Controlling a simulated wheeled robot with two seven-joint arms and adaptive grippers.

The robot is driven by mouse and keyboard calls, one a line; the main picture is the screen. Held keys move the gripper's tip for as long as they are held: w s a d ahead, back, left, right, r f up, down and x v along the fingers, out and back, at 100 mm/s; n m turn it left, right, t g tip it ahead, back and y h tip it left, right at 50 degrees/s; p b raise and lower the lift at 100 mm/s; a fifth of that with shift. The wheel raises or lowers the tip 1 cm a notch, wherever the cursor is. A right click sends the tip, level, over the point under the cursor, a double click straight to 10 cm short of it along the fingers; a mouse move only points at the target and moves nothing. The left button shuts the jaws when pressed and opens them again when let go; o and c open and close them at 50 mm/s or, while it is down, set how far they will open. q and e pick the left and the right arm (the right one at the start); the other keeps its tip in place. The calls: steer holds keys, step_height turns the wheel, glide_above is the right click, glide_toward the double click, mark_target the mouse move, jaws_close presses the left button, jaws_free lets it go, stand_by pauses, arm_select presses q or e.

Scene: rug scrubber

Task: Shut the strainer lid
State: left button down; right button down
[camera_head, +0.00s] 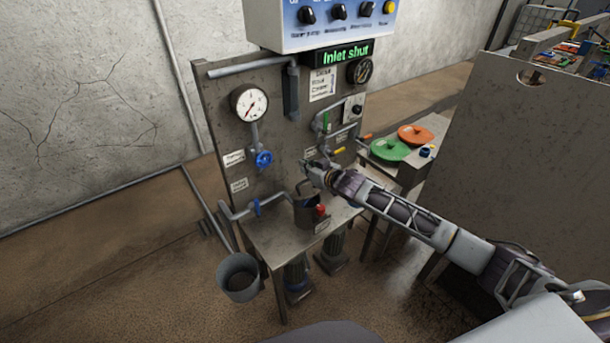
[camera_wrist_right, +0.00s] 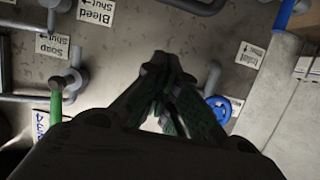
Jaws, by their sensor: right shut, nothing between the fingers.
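My right gripper (camera_head: 308,167) is above the strainer, in front of the panel, apart from the pot as far as I can see. In the right wrist view its fingers (camera_wrist_right: 165,75) meet at the tips with nothing between them. The strainer does not show clearly there. My left gripper is not in view.
A pipe with a blue valve handle (camera_head: 257,207) runs left of the strainer. A blue handwheel (camera_head: 263,158) and a gauge (camera_head: 249,104) are on the panel. A grey bucket (camera_head: 238,277) hangs at the bench's left. Green (camera_head: 390,149) and orange discs lie on a side table at right.

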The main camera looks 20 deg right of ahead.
mark_target(305, 182)
steer(key=shift+w+a+f+p, duration=0.15)
steer(key=shift+f+p, duration=0.15)
steer(key=shift+f, duration=0.75)
steer(key=shift+w+f+p, duration=0.15)
steer(key=shift+f+p, duration=0.1)
steer(key=shift+f, duration=0.75)
steer(key=shift+s+f, duration=0.1)
